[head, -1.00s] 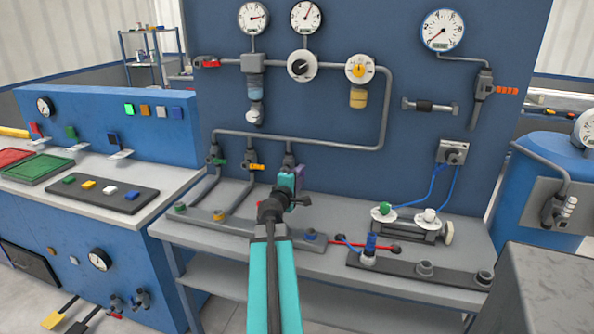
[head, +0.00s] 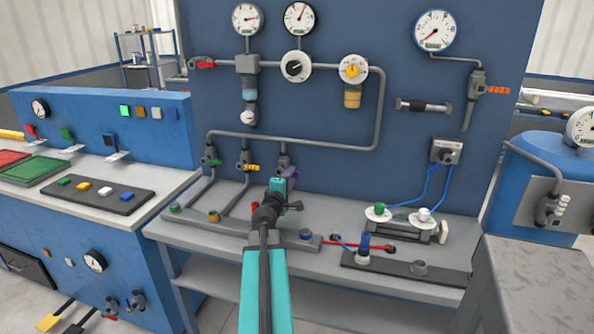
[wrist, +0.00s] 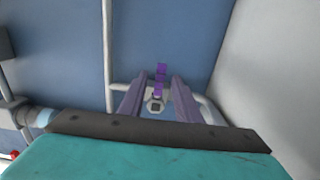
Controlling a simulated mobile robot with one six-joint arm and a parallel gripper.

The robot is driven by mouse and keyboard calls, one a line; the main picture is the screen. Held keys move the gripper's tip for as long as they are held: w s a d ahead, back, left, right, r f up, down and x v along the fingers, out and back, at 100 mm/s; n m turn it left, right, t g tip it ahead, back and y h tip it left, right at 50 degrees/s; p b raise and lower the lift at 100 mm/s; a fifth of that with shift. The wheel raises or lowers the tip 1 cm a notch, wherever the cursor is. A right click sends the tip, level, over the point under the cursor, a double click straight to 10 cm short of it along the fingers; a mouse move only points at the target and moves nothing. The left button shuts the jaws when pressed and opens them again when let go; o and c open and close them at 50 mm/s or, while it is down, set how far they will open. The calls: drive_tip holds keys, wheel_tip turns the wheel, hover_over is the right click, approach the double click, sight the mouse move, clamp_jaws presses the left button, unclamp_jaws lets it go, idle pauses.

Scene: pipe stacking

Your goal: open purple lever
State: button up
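The purple lever (wrist: 160,76) stands upright on a grey pipe valve in the wrist view. In the head view a small purple part of the lever (head: 292,172) shows at the rightmost of three pipe valves, partly hidden behind my gripper (head: 281,188). In the wrist view my gripper (wrist: 158,90) has its two purple-grey fingers apart, one on each side of the lever. There are visible gaps between the fingers and the lever, and nothing is held.
Valves with a green lever (head: 213,162) and an orange lever (head: 249,167) stand to the left. A grey pipe (head: 320,143) runs above along the blue panel (head: 420,170). A fixture with a blue plug (head: 365,242) sits on the bench at right.

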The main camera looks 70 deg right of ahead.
drive_tip(key=shift+w+d+p, duration=0.2)
drive_tip(key=shift+d+p, duration=0.55)
drive_tip(key=shift+d, duration=2.95)
clamp_jaws()
drive_tip(key=shift+w+a, duration=0.1)
